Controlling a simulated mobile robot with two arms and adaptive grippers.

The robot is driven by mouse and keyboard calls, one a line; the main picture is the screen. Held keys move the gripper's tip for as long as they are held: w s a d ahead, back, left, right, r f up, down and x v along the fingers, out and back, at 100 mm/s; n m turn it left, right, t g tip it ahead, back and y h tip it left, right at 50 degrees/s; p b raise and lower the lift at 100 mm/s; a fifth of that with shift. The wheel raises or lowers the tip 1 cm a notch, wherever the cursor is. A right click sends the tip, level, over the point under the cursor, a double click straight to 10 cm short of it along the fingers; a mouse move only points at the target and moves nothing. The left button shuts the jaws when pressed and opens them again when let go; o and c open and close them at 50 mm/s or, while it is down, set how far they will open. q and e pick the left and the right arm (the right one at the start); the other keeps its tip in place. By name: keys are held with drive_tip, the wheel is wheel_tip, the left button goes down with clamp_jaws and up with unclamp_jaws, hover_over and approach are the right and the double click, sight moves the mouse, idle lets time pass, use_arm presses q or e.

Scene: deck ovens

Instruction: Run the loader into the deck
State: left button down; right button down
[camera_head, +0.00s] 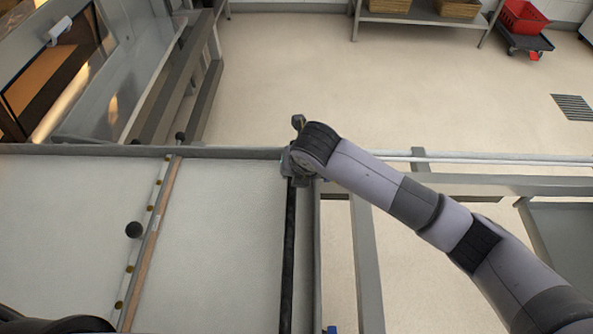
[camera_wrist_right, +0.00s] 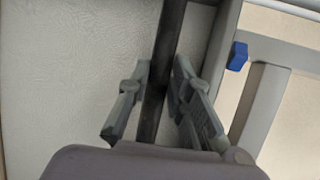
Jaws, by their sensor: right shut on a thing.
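The loader (camera_head: 232,235) is a long pale bed with grey side rails, filling the lower left of the head view. A black bar (camera_head: 289,255) runs across its right end. My right gripper (camera_head: 297,172) is at the far end of this bar. In the wrist view my right gripper (camera_wrist_right: 158,80) has one finger on each side of the black bar (camera_wrist_right: 168,40) and is shut on it. The deck oven (camera_head: 50,85) with a glowing window stands at the upper left. My left gripper is not in view.
A crossbar with a wooden strip (camera_head: 158,230) and a black knob (camera_head: 133,230) lies across the bed. Grey frame rails (camera_head: 365,260) extend right of the bed. The floor (camera_head: 330,75) behind is open up to a shelf with baskets (camera_head: 415,12) and a red crate (camera_head: 523,17).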

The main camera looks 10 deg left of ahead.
drive_tip(key=c, duration=1.4)
unclamp_jaws()
drive_tip(key=shift+c, duration=0.2)
drive_tip(key=v, duration=1.2)
